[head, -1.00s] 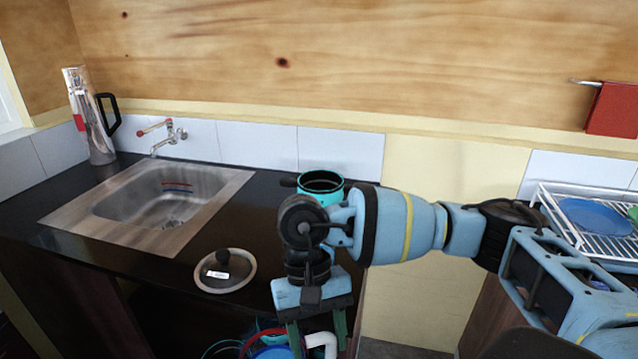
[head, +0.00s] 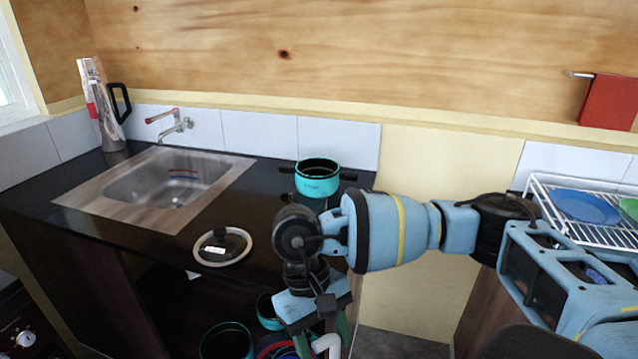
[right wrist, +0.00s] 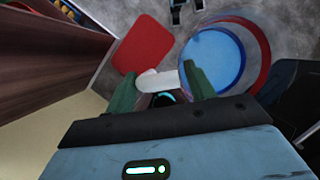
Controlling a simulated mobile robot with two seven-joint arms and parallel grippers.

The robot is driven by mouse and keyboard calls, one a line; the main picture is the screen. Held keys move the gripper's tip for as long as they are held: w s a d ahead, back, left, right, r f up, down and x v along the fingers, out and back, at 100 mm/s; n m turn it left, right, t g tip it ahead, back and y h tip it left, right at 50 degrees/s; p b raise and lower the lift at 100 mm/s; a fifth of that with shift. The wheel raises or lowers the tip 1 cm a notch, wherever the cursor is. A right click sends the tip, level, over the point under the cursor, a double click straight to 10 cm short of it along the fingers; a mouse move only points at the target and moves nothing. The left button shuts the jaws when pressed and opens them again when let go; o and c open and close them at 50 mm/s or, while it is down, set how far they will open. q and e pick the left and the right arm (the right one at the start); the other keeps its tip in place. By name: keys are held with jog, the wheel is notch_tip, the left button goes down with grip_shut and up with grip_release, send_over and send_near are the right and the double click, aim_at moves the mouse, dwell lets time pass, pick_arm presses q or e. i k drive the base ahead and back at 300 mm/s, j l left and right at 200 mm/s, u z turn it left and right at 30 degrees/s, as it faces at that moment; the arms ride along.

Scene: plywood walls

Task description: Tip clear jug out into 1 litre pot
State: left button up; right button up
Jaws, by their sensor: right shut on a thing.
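A teal pot (head: 318,186) with dark side handles stands upright and open on the black counter, right of the sink in the head view. My right gripper (head: 322,342) points down in front of the counter's edge, below the pot. In the right wrist view, its green fingers (right wrist: 160,90) are shut on the white handle of the clear jug (right wrist: 258,38). The jug looks see-through, with a red rim and blue inside. The head view shows only part of it at the bottom edge. Its contents cannot be made out. My left gripper is out of view.
A lid (head: 222,246) lies on the counter left of my right arm. A sink (head: 165,187), tap (head: 175,124) and tall flask (head: 100,104) are further left. More teal pots (head: 227,340) sit low under the counter. A dish rack (head: 578,218) stands at right.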

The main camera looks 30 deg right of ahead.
aim_at(314, 173)
jog(key=k+l+u, duration=0.1)
jog(key=l, duration=0.3)
jog(key=k+l, duration=0.1)
jog(key=l, duration=0.15)
jog(key=l+u, duration=0.1)
jog(key=l, duration=0.15)
jog(key=l+u, duration=0.2)
jog(key=l, duration=0.7)
